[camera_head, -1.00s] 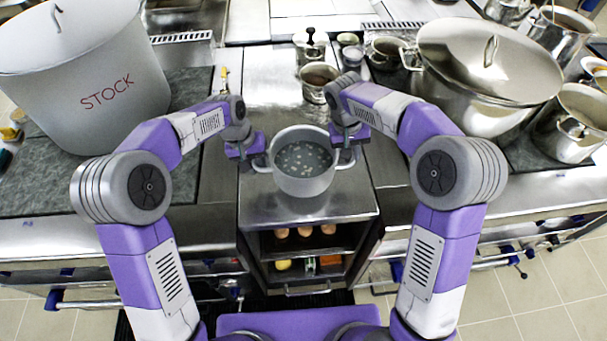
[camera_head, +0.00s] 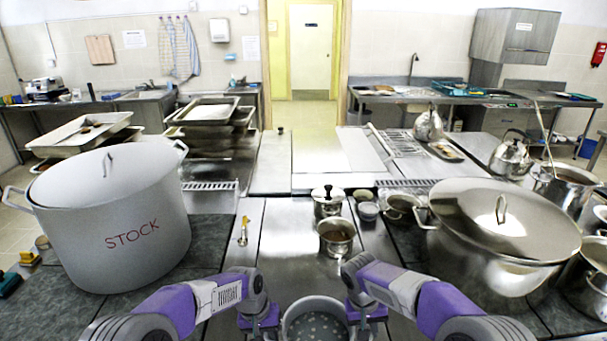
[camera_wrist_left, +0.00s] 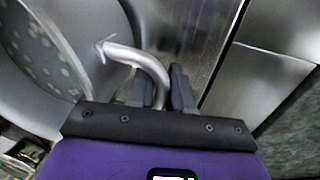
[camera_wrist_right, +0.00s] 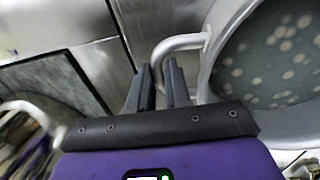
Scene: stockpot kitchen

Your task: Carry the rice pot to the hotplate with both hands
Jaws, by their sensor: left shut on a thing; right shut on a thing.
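The grey rice pot (camera_head: 316,305) is at the bottom centre of the head view, cut off by the frame edge. It is open on top and holds grey liquid with pale pieces. My left gripper (camera_head: 270,326) is shut on its left handle, which shows between the fingers in the left wrist view (camera_wrist_left: 150,62). My right gripper (camera_head: 358,318) is shut on its right handle, seen in the right wrist view (camera_wrist_right: 178,43). The pot's underside is hidden. Dark flat surfaces lie at left (camera_head: 50,305) and right; I cannot tell which is the hotplate.
A big lidded STOCK pot (camera_head: 115,215) stands at left, a large lidded steel pot (camera_head: 500,245) at right. A small saucepan (camera_head: 336,237) and a small lidded pot (camera_head: 327,200) stand beyond the rice pot. Bare steel counter (camera_head: 285,240) lies left of the saucepan.

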